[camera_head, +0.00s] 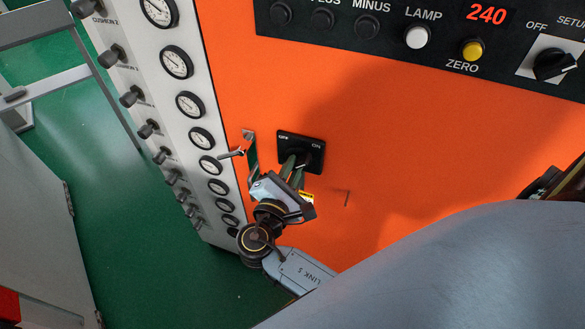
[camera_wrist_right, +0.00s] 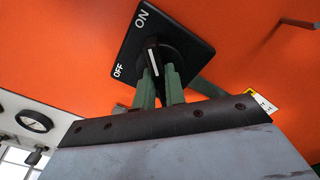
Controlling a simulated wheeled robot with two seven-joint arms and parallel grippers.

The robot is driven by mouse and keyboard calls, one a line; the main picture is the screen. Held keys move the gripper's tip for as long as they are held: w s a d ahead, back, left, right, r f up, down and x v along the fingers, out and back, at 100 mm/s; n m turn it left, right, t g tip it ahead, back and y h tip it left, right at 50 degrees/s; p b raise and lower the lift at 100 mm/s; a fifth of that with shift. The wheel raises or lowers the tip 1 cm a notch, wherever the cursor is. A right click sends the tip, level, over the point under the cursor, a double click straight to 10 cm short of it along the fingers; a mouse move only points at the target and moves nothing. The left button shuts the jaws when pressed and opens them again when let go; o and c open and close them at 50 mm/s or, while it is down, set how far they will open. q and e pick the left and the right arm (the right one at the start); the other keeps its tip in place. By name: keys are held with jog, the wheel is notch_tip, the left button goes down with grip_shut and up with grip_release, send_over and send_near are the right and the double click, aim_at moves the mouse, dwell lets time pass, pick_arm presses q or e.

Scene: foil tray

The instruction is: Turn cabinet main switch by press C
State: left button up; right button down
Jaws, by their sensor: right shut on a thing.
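The main switch (camera_head: 316,143) is a black square plate with a dark knob, marked OFF at left and ON at right, on the orange cabinet front. In the right wrist view the plate (camera_wrist_right: 190,45) appears turned, and the upper end of the white line on its knob (camera_wrist_right: 152,52) points roughly towards the ON mark. My right gripper (camera_head: 293,163) is at the switch, its two greenish fingers shut on the knob; the wrist view shows the fingers (camera_wrist_right: 158,88) at the knob too. The fingers and hand hide part of the knob. My left gripper is not identifiable.
A metal latch handle (camera_head: 238,152) sticks out left of the switch. A white panel with gauges (camera_head: 190,105) and black knobs stands at the left. A black control panel (camera_head: 345,30) with buttons and a red 240 display runs along the top. Green floor (camera_head: 105,190) lies at left.

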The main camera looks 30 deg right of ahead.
jog(key=c, duration=1.5)
grip_release()
jog(key=shift+o, duration=0.2)
jog(key=b+v, duration=0.1)
jog(key=v, duration=1.2)
jog(key=shift+a+b, duration=0.15)
jog(key=shift+b, duration=0.2)
